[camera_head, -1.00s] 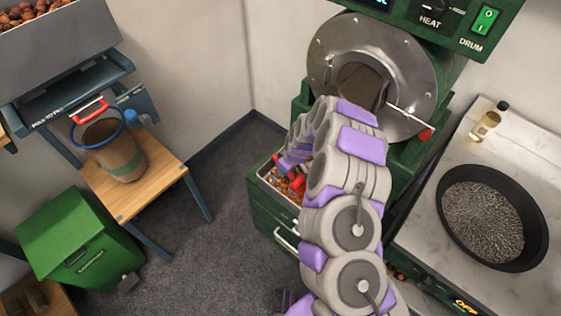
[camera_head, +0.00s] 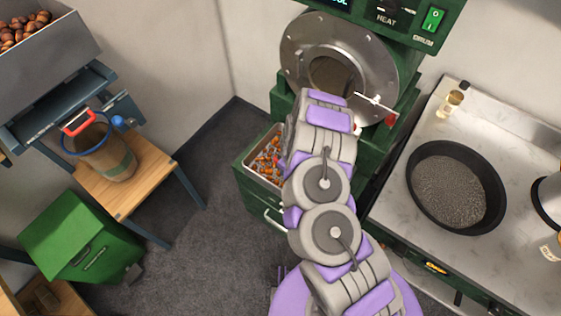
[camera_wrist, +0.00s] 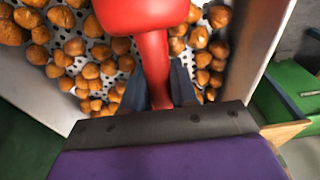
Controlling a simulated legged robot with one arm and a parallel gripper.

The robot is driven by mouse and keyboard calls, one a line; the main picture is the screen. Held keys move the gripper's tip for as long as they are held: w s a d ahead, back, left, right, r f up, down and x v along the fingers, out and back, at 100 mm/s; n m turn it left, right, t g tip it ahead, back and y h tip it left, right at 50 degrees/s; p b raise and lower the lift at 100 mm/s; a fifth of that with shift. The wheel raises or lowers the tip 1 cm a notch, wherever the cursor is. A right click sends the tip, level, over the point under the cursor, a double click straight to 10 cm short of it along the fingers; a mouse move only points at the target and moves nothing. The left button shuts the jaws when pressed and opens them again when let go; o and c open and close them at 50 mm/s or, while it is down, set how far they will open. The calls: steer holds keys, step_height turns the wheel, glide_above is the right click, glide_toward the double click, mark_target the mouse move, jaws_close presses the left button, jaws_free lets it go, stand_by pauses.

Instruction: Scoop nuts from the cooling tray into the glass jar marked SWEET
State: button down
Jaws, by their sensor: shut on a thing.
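The cooling tray (camera_head: 251,178) is a metal drawer of brown nuts below the roaster drum. In the wrist view its perforated floor (camera_wrist: 98,50) shows between the nuts. My gripper (camera_wrist: 157,85) is over the tray, its dark fingers shut on a red handle (camera_wrist: 155,55) with a wider red part above it in the picture. In the head view my arm hides the gripper. No jar with readable SWEET lettering shows.
A black pan (camera_head: 455,190) is on the right counter (camera_head: 400,205), with a small bottle (camera_head: 452,100) behind. A labelled container (camera_head: 551,247) is cut off at the right edge. A blue-rimmed bucket (camera_head: 108,155) stands on a wooden stand; a green bin (camera_head: 80,235) is below left.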

steer(key=shift+s+d+f+h+p, duration=0.15)
steer(key=shift+s+d+h+p, duration=0.15)
steer(key=shift+s+d+p, duration=0.7)
steer(key=g+h+p, duration=0.1)
steer(key=p, duration=0.1)
steer(key=shift+w+r+p, duration=0.2)
steer(key=shift+p, duration=0.2)
steer(key=shift+s+d+r+g+h+p, duration=0.1)
steer(key=shift+d+r+g+h+p, duration=0.3)
steer(key=shift+p, duration=0.75)
steer(key=shift+h, duration=0.5)
steer(key=shift+w+a+r+p, duration=0.25)
steer(key=shift+a+r+p, duration=0.2)
steer(key=shift+r, duration=0.4)
steer(key=shift+w+a+r+p, duration=0.2)
steer(key=shift+a+r+p, duration=0.25)
steer(key=shift+r, duration=0.4)
steer(key=shift+w+a+r+p, duration=0.25)
steer(key=shift+a+r+p, duration=0.2)
steer(key=shift+r, duration=0.5)
steer(key=shift+r, duration=0.1)
